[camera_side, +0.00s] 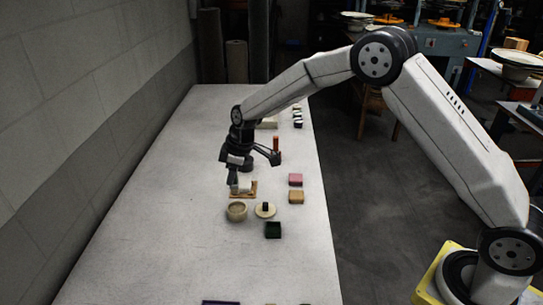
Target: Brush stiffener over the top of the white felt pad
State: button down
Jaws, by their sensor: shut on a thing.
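My gripper (234,168) hangs over the middle of the white table, pointing down. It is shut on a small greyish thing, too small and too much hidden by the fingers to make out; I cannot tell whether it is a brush. Just below and beside it is a tan wooden board (251,195) with small pale pieces (245,186) on it. I cannot tell whether one of these is the white felt pad, or whether the held thing touches them. A round beige bowl (236,212) stands just in front of the board.
A round pale lid-like disc (261,214) with a dark knob lies right of the bowl. A dark green box (273,230), a tan block (296,198) and a pink block (295,179) lie near the right edge. An orange-red upright item (276,145) stands behind. The table's left side is clear.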

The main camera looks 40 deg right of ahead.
aim_at(234, 193)
jog(key=shift+f, duration=0.1)
jog(key=shift+f, duration=2.85)
jog(key=shift+f, duration=0.65)
jog(key=shift+r, duration=0.1)
jog(key=shift+r, duration=3.45)
jog(key=shift+d, duration=0.1)
